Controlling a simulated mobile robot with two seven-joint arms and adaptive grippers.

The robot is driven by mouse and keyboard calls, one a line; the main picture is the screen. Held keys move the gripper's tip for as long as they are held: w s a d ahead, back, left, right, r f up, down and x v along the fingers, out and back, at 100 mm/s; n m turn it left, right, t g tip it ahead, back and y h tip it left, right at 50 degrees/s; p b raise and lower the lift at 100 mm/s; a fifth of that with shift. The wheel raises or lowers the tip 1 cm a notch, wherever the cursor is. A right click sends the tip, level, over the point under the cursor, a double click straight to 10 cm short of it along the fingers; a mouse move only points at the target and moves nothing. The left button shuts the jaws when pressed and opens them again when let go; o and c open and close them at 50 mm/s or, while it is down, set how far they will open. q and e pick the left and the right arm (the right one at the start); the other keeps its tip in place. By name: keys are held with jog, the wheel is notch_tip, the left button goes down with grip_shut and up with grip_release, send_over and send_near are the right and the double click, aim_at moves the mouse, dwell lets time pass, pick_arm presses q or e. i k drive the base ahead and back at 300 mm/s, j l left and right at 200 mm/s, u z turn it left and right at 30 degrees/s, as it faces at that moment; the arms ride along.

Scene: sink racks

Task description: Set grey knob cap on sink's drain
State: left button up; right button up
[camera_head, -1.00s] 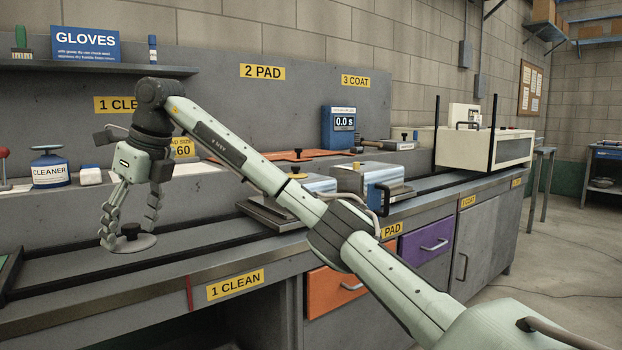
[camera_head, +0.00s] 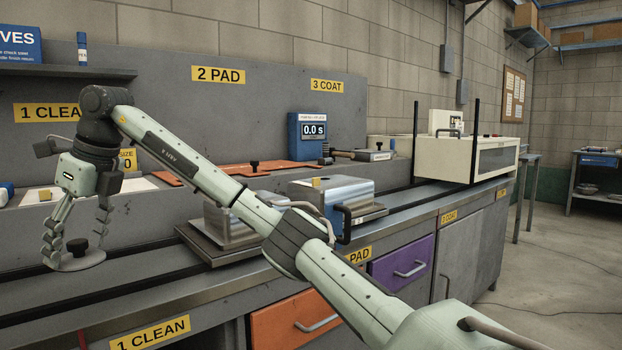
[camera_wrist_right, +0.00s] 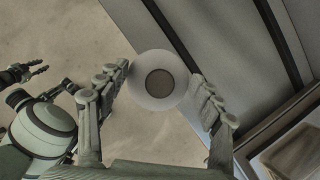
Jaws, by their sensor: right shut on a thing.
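The grey knob cap is a round pale disk (camera_head: 88,261) with a dark knob (camera_head: 77,247) on top. I see no sink drain. My left gripper seems to show, small and dark, at the wrist view's left edge (camera_wrist_right: 38,69).
The bench runs to the right, with a dark rail along it. A metal box block (camera_head: 226,225) and a second one (camera_head: 335,190) with a black handle stand on it. A white oven-like box (camera_head: 440,158) is farther right.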

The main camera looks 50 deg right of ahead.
aim_at(324, 179)
jog(key=k+l, duration=0.1)
jog(key=l, duration=0.95)
jog(key=k+l, duration=0.15)
jog(key=l, duration=0.35)
jog(key=k+l, duration=0.1)
jog(key=l, duration=0.95)
jog(key=k+l+u, duration=0.1)
jog(key=l, duration=0.45)
jog(key=k+l, duration=0.15)
jog(key=l, duration=0.35)
